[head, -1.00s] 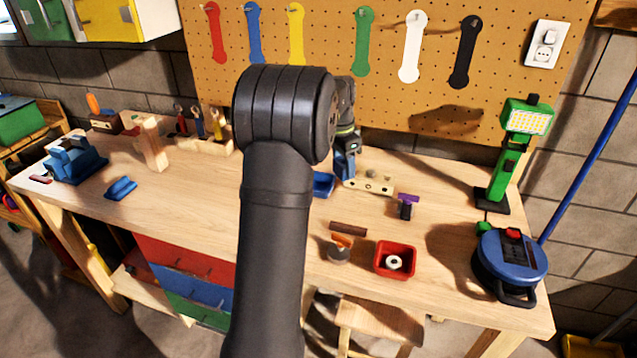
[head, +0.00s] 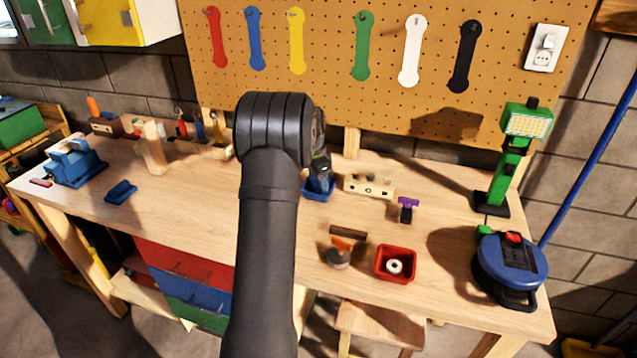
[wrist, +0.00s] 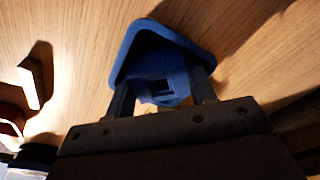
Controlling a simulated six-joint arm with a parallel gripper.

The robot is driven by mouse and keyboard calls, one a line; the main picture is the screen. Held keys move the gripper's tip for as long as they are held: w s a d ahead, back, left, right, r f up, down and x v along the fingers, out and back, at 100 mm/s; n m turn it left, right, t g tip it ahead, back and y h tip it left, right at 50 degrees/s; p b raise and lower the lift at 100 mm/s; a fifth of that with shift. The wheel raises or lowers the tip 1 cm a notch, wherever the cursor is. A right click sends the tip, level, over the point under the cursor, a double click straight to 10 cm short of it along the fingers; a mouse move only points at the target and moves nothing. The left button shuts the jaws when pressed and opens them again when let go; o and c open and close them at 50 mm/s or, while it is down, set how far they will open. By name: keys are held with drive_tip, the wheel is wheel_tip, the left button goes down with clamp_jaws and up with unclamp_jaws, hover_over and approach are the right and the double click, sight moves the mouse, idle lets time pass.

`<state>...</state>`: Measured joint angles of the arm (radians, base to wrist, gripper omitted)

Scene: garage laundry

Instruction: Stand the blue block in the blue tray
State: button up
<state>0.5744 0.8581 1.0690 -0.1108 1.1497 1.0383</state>
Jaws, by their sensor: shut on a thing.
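The blue tray (head: 317,197) stands on the workbench just right of my arm, partly hidden by my gripper. My gripper (head: 321,172) is right over it, pointing down. In the wrist view my gripper (wrist: 162,96) has its two fingers on either side of the blue block (wrist: 160,86) and is shut on it. The block lies in front of the blue tray (wrist: 130,42) in that view, within the tray's outline. Blue on blue in shadow, I cannot tell whether the block touches the tray floor.
A wooden board with holes (head: 369,186) stands close right of the tray. A purple-topped tool (head: 408,209), a dark brown bar (head: 348,232) and a red tray (head: 396,264) lie nearer the front. A blue piece (head: 121,191) lies far left, with bare bench between.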

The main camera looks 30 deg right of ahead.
sight(314, 182)
drive_tip(key=shift+f, duration=0.1)
drive_tip(key=o, duration=0.7)
drive_tip(key=r, duration=0.4)
drive_tip(key=a+r, duration=0.1)
drive_tip(key=r, duration=0.7)
drive_tip(key=shift+a+r, duration=0.1)
drive_tip(key=shift+a, duration=0.15)
